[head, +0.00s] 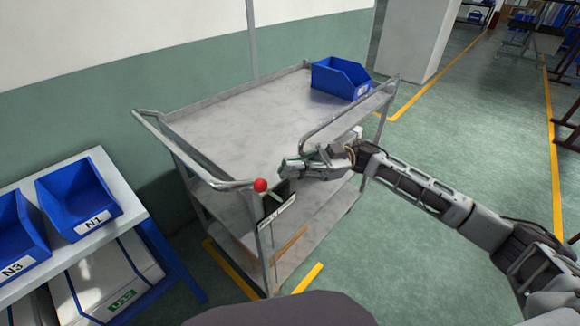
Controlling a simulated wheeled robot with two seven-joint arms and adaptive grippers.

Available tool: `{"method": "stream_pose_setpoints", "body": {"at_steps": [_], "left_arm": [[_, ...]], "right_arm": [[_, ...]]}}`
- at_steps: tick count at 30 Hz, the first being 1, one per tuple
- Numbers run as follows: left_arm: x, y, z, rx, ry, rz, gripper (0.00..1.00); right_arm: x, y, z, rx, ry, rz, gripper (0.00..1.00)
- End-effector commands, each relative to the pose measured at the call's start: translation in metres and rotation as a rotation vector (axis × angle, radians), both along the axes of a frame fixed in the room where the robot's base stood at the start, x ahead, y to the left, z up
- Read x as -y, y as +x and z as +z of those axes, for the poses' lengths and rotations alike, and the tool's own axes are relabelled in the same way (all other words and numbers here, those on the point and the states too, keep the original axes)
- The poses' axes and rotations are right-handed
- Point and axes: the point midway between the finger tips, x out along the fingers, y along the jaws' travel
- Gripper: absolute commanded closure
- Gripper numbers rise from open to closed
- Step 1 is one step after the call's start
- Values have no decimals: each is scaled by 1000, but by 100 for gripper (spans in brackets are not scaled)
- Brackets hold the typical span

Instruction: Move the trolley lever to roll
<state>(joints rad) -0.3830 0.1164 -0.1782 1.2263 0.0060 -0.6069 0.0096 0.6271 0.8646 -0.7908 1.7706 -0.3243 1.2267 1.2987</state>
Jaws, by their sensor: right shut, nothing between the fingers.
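The grey metal trolley (235,110) stands in the middle of the head view, against the wall. A red ball knob (260,185) shows at its near corner, at the front end of the left handle rail; I take it as the lever's knob. A dark plate with a pale labelled strip (277,213) is just right of and below the knob. My right gripper (285,164) is shut and empty, right of and slightly above the knob, apart from it in the picture. It partly hides the trolley's near edge. My left gripper is out of view.
A blue bin (340,78) sits on the trolley's far right corner. The right handle rail (345,119) rises close behind my right gripper. A side rack with blue bins (80,197) stands at the left. Green floor is free at the right.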

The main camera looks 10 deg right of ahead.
Motion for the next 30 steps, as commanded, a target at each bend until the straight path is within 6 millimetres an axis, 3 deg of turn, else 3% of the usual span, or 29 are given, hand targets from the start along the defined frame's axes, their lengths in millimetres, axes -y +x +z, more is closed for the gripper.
{"method": "stream_pose_setpoints", "body": {"at_steps": [5,21,30], "left_arm": [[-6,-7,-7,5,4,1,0],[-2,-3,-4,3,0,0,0],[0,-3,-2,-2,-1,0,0]], "right_arm": [[3,1,5,0,0,-1,100],[74,25,-8,0,0,-3,100],[95,32,-12,1,0,-1,100]]}}
